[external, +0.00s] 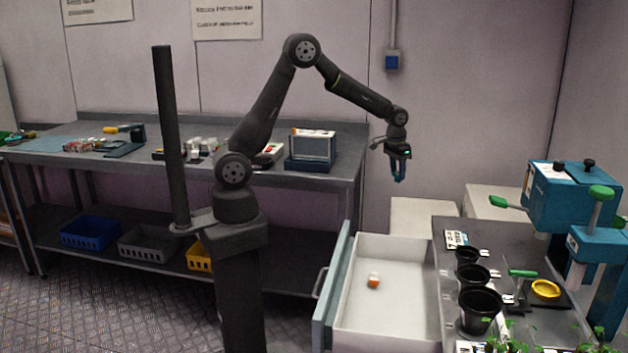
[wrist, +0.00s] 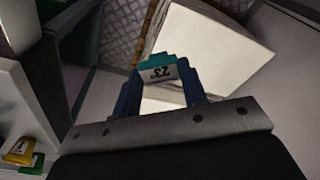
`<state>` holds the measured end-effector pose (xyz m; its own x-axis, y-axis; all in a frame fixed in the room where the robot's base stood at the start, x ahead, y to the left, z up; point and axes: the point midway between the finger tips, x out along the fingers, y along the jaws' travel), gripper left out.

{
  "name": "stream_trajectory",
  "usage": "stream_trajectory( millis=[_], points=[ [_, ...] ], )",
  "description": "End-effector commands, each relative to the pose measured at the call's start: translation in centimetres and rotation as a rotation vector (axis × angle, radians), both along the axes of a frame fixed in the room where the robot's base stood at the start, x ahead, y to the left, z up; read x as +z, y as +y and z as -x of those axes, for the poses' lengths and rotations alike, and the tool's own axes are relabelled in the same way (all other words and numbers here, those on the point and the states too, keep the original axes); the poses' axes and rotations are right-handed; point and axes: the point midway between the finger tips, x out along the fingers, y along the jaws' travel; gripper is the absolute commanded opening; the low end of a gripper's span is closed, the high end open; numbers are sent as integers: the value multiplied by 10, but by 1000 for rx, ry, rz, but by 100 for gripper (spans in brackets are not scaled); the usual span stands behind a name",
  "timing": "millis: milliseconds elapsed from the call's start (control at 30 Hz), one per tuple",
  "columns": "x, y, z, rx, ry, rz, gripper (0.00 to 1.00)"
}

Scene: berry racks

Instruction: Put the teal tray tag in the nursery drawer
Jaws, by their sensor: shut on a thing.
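The teal tray tag (wrist: 158,65) has a pale label with dark print, seemingly "23", in the wrist view. My gripper (wrist: 160,82) is shut on it, with a blue finger on each side. In the external view my gripper (external: 398,168) hangs fingers-down in the air, behind and above the open drawer; the tag is too small there to tell from the fingers. The drawer (external: 348,318) stands pulled out, white inside with a grey-teal front. A small orange-and-white item (external: 374,280) lies on its floor. I see no drawer label that I can read.
Right of the drawer, a grey bench (external: 545,325) carries black pots (external: 480,308), a yellow ring (external: 545,288) and a blue machine (external: 560,197). White boxes (external: 425,214) stand behind the drawer. A steel workbench (external: 215,178) with tools is at the left. The air above the drawer is clear.

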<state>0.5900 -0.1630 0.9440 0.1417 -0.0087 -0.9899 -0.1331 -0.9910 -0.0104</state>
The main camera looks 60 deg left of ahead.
Motion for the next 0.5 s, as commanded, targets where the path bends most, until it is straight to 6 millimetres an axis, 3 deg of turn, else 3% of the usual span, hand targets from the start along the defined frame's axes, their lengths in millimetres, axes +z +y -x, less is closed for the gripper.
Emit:
stream_trajectory(
  millis=[33,200,500],
  points=[
    [-3,-25,11,-35,0,0,18],
    [-13,-93,48,-126,-2,0,18],
    [-29,-195,133,-286,-2,2,18]
  ],
)
